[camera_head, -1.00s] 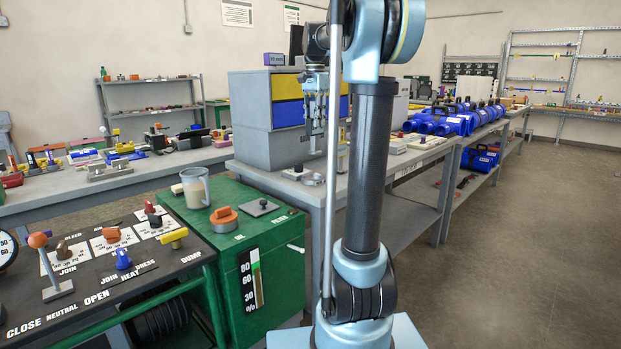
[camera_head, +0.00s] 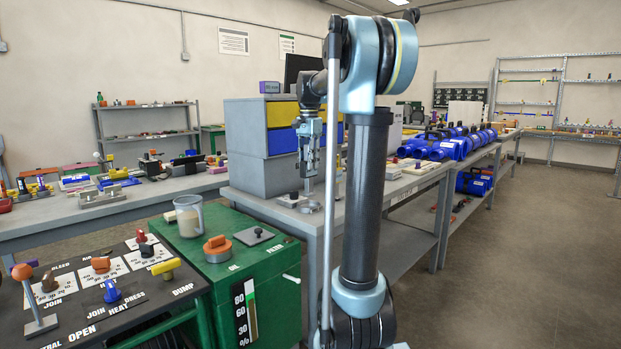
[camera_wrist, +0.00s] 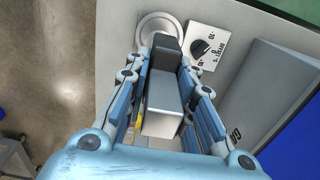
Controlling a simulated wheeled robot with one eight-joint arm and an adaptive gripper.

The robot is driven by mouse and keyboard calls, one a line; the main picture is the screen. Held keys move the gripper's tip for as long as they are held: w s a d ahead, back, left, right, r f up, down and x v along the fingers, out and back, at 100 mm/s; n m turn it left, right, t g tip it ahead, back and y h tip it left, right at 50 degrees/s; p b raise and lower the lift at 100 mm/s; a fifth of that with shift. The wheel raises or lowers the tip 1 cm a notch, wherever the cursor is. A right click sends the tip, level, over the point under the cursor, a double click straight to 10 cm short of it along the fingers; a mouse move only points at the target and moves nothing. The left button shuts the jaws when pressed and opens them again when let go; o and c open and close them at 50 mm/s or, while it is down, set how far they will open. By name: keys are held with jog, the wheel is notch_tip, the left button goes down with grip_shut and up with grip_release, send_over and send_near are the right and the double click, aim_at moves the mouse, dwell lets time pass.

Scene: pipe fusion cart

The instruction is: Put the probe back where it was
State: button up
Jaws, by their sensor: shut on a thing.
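My gripper (camera_head: 309,155) hangs pointing down over the front edge area of the grey bench, in front of the drawer cabinet. In the wrist view its fingers (camera_wrist: 165,100) are shut on the probe (camera_wrist: 168,90), a grey, block-like body with a darker far end. In the head view only a small part of the probe shows, below the fingertips. A round metal dish (camera_wrist: 158,27) lies just beyond the probe's far end in the wrist view; in the head view the dish (camera_head: 311,208) is below my gripper. I cannot tell whether probe and dish touch.
A dark knob on a white plate (camera_wrist: 208,46) sits close beside the dish; the knob (camera_head: 293,197) also shows in the head view. The grey cabinet (camera_head: 250,150) with yellow and blue drawers stands behind. A green cart (camera_head: 232,270) with jug and controls is at front left.

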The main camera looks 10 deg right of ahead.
aim_at(309, 172)
jog(key=shift+f, duration=2.2)
jog(key=o, duration=1)
jog(key=shift+f, duration=0.1)
notch_tip(309, 172, up, 12)
jog(key=shift+s+r, duration=0.1)
jog(key=shift+r, duration=0.05)
jog(key=s+f+n+t, duration=0.2)
jog(key=s+f+n, duration=0.9)
jog(key=s+f, duration=2.3)
jog(key=shift+s+f, duration=0.4)
jog(key=shift+f, duration=0.5)
